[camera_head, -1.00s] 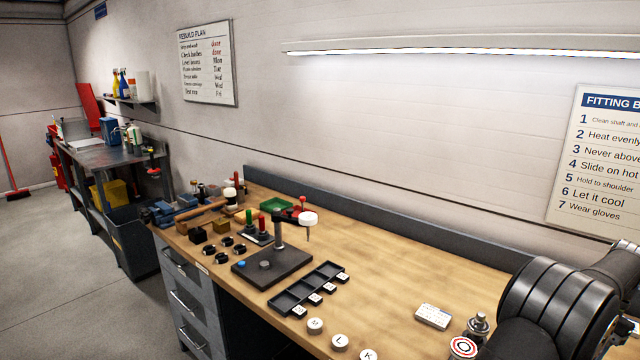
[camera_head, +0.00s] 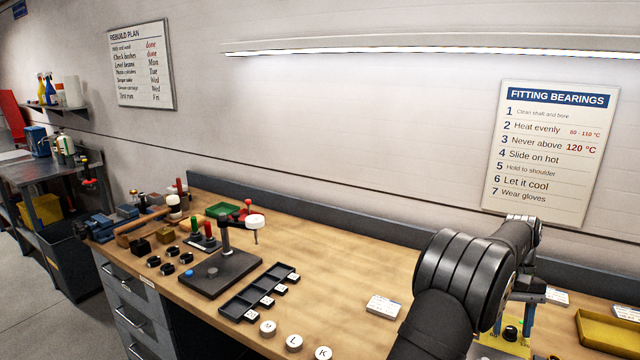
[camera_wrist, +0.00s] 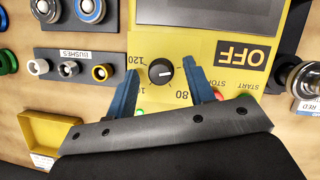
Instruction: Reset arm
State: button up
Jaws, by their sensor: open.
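My gripper (camera_wrist: 165,95) is open and empty in the wrist view. Its two blue fingers stand apart over a yellow control panel (camera_wrist: 205,50). A black dial knob (camera_wrist: 160,71) with a white mark lies between the fingers, apart from them as far as I can tell. The panel carries numbers around the knob, a dark display reading OFF (camera_wrist: 241,56), and green and red buttons partly hidden by a finger. In the head view my black arm reaches over the right of the bench, and its gripper (camera_head: 527,318) shows only partly beside the yellow unit (camera_head: 503,340).
In the wrist view a labelled bushes rack (camera_wrist: 58,54), bearings (camera_wrist: 90,8) and a yellow tray (camera_wrist: 55,128) lie to the left. In the head view a dark press stand (camera_head: 215,275) and black slotted tray (camera_head: 240,305) stand left. The bench's middle (camera_head: 330,250) is mostly clear.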

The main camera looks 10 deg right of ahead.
jog(key=shift+n+h, duration=0.3)
jog(key=shift+n, duration=0.6)
